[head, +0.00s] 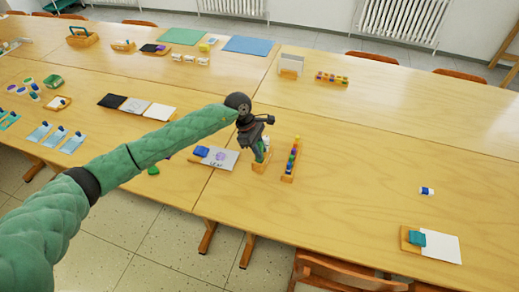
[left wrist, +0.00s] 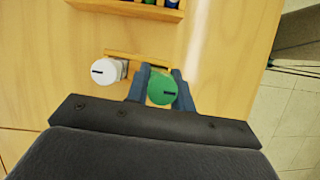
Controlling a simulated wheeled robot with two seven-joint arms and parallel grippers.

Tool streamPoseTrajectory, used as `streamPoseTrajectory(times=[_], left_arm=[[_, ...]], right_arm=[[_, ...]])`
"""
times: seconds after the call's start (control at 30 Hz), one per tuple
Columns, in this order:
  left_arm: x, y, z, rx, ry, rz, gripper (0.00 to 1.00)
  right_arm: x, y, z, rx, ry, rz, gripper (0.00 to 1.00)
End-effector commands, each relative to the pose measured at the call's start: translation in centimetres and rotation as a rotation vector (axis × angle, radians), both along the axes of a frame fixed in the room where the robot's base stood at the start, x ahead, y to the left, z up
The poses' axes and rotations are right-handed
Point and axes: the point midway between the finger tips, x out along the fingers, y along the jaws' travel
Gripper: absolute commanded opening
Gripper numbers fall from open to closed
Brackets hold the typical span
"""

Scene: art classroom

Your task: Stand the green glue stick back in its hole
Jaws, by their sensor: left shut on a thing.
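The green glue stick (left wrist: 160,90) shows end-on, with its round green end between the two fingers of my left gripper (left wrist: 161,88). In the head view, the green glue stick (head: 260,155) looks upright, held by my left gripper (head: 261,150) at the small wooden holder (head: 260,168). The wooden holder (left wrist: 140,57) also shows in the left wrist view, with a white glue stick (left wrist: 104,70) beside the green one. The lower end of the green stick is hidden, so I cannot tell how far it is in a hole. My right gripper is out of view.
A wooden rack of coloured bottles (head: 291,160) stands close to the right of the holder. A sheet with a drawing (head: 219,160) and a blue thing (head: 201,151) lie to the left. A small blue-and-white item (head: 427,191) lies far right. The table between is clear.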

Motion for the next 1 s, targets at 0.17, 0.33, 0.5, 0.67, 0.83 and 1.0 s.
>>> streamPoseTrajectory(times=[0.17, 0.33, 0.5, 0.67, 0.83, 1.0], left_arm=[[0.0, 0.0, 0.0, 0.0, 0.0, 0.0, 0.0], [0.0, 0.0, 0.0, 0.0, 0.0, 0.0, 0.0], [0.0, 0.0, -0.2, 0.0, 0.0, 0.0, 0.0], [0.0, 0.0, -0.3, 0.0, 0.0, 0.0, 0.0], [0.0, 0.0, -0.4, 0.0, 0.0, 0.0, 0.0], [0.0, 0.0, -0.5, 0.0, 0.0, 0.0, 0.0]], right_arm=[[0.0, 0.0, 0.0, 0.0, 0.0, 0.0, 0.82], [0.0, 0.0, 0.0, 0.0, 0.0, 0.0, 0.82], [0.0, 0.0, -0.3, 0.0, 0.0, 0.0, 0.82], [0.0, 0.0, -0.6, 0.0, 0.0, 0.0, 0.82], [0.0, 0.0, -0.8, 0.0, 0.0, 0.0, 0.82], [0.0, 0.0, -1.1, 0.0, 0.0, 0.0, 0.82]])
